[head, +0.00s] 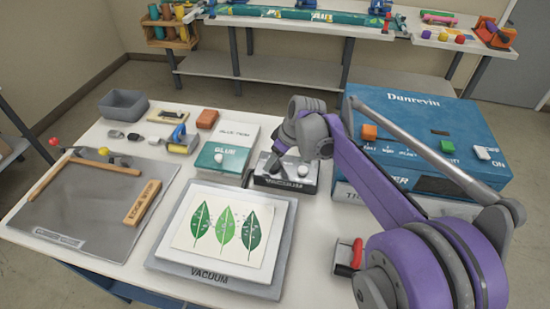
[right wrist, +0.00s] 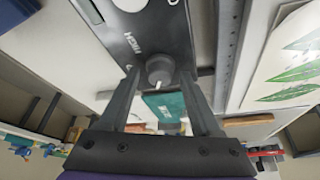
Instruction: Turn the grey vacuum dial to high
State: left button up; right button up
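The grey vacuum dial (right wrist: 160,70) sits on a grey control box (right wrist: 148,28) in the right wrist view. The word HIGH is printed on the box, up and left of the dial. My right gripper (right wrist: 161,78) is open, with one finger on each side of the dial and visible gaps between. In the head view the control box (head: 290,184) is mid-table, under my right gripper (head: 290,158), which hides much of its top. My left gripper is not in view.
The vacuum plate (head: 172,265) with a leaf print stands in front of the box. A red-handled item (head: 347,257) lies near my right arm.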

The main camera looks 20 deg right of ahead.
grip_shut()
jog(key=shift+m, duration=0.3)
jog(key=m, duration=0.1)
jog(key=m+h, duration=0.1)
jog(key=m, duration=0.1)
jog(key=m+h, duration=0.1)
jog(key=m, duration=0.1)
jog(key=shift+a+t, duration=0.25)
jog(key=shift+t, duration=0.05)
jog(key=m+h, duration=0.1)
jog(key=m, duration=0.2)
jog(key=m+h+p, duration=0.1)
jog(key=m, duration=0.2)
jog(key=shift+a+m+h, duration=0.15)
jog(key=shift+m+h, duration=0.15)
jog(key=m+g, duration=0.1)
jog(key=m, duration=0.1)
jog(key=m+g+h+p, duration=0.1)
jog(key=m, duration=0.2)
jog(key=shift+w+a+m, duration=0.1)
jog(key=shift+m, duration=0.2)
jog(key=m+g, duration=0.1)
jog(key=m, duration=0.2)
jog(key=m+g+h+p, duration=0.1)
jog(key=m, duration=0.1)
jog(key=shift+w+m, duration=0.1)
jog(key=shift+m, duration=0.3)
jog(key=shift+f, duration=0.1)
